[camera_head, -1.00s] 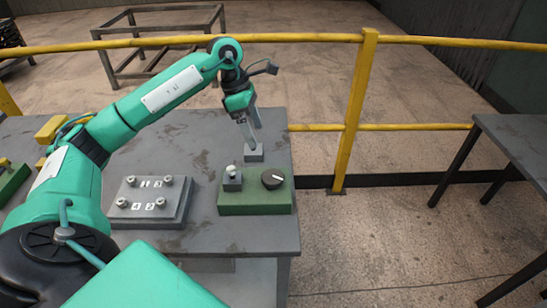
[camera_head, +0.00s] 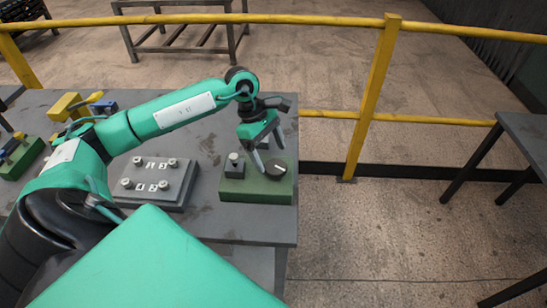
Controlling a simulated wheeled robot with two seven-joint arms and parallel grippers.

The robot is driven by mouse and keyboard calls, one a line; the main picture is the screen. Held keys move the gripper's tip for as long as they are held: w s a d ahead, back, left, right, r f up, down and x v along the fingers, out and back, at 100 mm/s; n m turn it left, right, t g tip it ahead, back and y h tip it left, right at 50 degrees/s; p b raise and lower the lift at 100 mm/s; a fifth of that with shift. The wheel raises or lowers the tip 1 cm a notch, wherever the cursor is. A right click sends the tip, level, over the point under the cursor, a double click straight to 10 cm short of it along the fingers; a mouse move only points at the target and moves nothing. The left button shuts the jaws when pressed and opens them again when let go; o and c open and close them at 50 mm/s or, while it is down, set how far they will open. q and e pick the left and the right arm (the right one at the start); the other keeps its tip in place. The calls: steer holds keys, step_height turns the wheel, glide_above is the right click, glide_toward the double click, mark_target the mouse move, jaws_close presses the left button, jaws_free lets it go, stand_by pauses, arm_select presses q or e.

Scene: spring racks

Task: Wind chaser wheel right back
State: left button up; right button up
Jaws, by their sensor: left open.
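A green box (camera_head: 230,190) sits at the right front of the grey table. On its top are a dark round knob (camera_head: 279,172) with a pale mark, at the right, and a small grey block with a short peg (camera_head: 234,166), at the left. My left gripper (camera_head: 269,158) reaches down over this box with its two fingers spread. Its tips are close to the knob's left and rear side; I cannot tell whether they touch it. The gripper hides the tabletop just behind the box. My right gripper is not in view.
A grey plate (camera_head: 153,199) with several knobs and number labels lies left of the box. Yellow and blue parts (camera_head: 104,106) stand at the table's back left. A yellow railing (camera_head: 369,100) runs behind the table. Another table (camera_head: 528,130) stands at the right.

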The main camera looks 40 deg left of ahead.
mark_target(275, 166)
arm_select(q)
steer(key=shift+x, duration=1.2)
steer(key=shift+d+f, duration=0.2)
steer(key=shift+f, duration=0.35)
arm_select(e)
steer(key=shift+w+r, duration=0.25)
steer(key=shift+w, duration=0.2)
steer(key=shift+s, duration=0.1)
